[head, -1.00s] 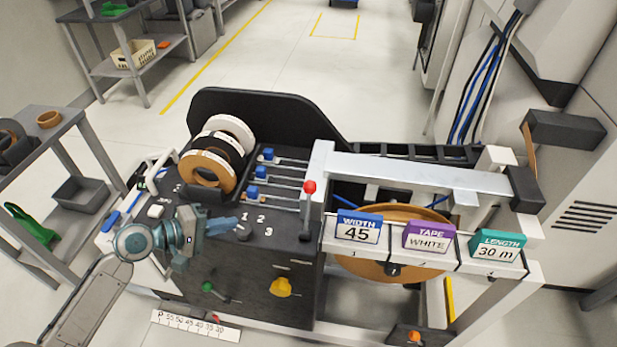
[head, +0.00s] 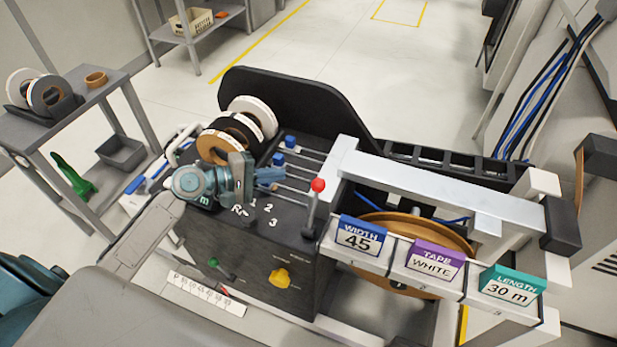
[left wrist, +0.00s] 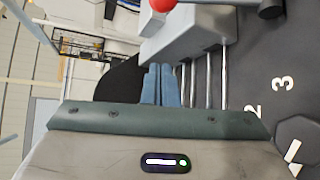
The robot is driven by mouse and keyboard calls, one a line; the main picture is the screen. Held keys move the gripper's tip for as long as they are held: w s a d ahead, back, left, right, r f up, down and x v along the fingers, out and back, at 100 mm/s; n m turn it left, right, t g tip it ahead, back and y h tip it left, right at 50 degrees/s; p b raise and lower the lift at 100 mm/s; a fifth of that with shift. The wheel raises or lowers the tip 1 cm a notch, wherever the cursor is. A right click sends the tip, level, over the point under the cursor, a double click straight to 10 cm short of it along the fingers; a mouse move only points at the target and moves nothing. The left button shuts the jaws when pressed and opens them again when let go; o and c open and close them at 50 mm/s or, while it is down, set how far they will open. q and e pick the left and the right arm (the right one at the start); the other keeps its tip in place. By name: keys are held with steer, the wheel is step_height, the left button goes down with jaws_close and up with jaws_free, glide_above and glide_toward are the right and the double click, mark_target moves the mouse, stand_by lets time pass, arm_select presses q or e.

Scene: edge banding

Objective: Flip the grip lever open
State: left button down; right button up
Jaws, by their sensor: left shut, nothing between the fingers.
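A lever with a red ball knob (head: 318,185) stands upright at the right edge of the machine's dark top panel. The red ball also shows at the top of the left wrist view (left wrist: 163,5). A small lever with a green knob (head: 214,263) is low on the front face, left of a yellow knob (head: 281,278). No label I can read says which one is the grip lever. My left gripper (head: 279,174) is shut and empty over the slider rods, left of the red-ball lever and apart from it. Its closed fingers show in the left wrist view (left wrist: 161,84). My right gripper is out of view.
Blue slider knobs (head: 290,141) sit on rods beside my left gripper; one seems hidden behind it. Tape rolls (head: 252,117) stand behind it. A pale beam (head: 430,180) and the WIDTH, TAPE and LENGTH signs lie to the right. A grey shelf (head: 110,84) stands at left.

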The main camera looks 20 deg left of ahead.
mark_target(313, 209)
arm_select(q)
steer(key=w+d+p, duration=0.2)
steer(key=d+p, duration=0.2)
steer(key=d, duration=0.3)
steer(key=shift+d+f+p, duration=0.3)
steer(key=shift+f, duration=0.15)
steer(key=shift+w, duration=0.1)
